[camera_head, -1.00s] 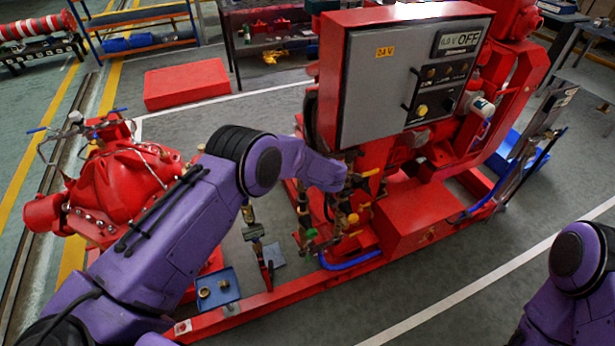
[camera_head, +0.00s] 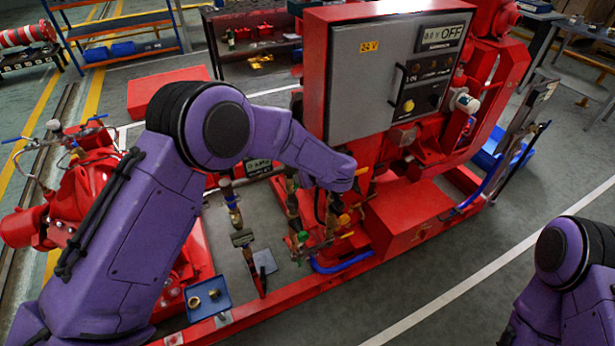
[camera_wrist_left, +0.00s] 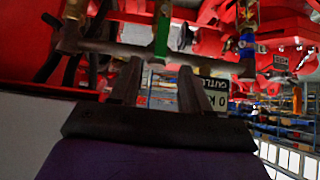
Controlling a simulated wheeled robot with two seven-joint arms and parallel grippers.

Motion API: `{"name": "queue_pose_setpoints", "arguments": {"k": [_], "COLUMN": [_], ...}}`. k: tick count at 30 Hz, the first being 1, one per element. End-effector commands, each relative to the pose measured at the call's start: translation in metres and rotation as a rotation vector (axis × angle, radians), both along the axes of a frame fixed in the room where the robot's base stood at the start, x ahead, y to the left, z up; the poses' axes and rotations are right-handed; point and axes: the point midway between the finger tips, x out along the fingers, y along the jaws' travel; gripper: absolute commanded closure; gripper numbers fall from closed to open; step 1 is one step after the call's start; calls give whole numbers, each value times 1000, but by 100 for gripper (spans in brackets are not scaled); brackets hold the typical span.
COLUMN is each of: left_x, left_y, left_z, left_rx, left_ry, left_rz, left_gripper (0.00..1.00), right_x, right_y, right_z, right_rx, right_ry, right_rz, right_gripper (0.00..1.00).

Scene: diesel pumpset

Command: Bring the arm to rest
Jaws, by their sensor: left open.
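My left arm (camera_head: 130,235) comes in from the left, its elbow (camera_head: 220,125) raised and bent. Its wrist (camera_head: 335,165) is in front of the pumpset, below the grey control cabinet (camera_head: 385,80). The left gripper's fingers are hard to make out in the head view. In the left wrist view my left gripper (camera_wrist_left: 163,82) has its two fingers apart, with nothing seen held between them. A pipe with a green part (camera_wrist_left: 161,42) and brass fittings crosses just beyond the fingertips; I cannot tell whether they touch it. Of my right arm (camera_head: 565,270) only part shows at the right edge.
The red pumpset base (camera_head: 335,275) runs across the middle, with valves and a blue hose (camera_head: 345,263) close to the left wrist. A blue tray (camera_head: 208,298) with small round parts lies on the left. Grey floor (camera_head: 475,265) at the front right is clear.

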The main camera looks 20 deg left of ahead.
Motion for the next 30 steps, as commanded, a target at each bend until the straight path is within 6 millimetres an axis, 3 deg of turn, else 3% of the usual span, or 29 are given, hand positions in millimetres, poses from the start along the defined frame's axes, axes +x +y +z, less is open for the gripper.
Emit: {"name": "queue_pose_setpoints", "arguments": {"k": [10, 14, 17, 23, 27, 30], "left_x": [0, 1, -21, -128, -232, -308], "left_y": [0, 3, 25, 75, 93, 100], "left_z": [0, 2, -19, -141, -214, -249], "left_rx": [-6, -54, -29, -40, -124, -180], "left_ry": [-5, -101, -207, -189, -38, 109], "left_rz": [8, 98, 118, 4, -76, -116], "left_gripper": [53, 53, 53, 53, 53, 53], "right_x": [0, 0, 0, 0, 0, 0], "right_y": [0, 0, 0, 0, 0, 0], "right_z": [0, 0, -2, -33, -55, -71], "right_rx": [0, 0, 0, 0, 0, 0], "right_ry": [0, 0, 0, 0, 0, 0], "right_rz": [0, 0, 0, 0, 0, 0], "right_gripper": [35, 35, 35, 35, 35, 35]}}
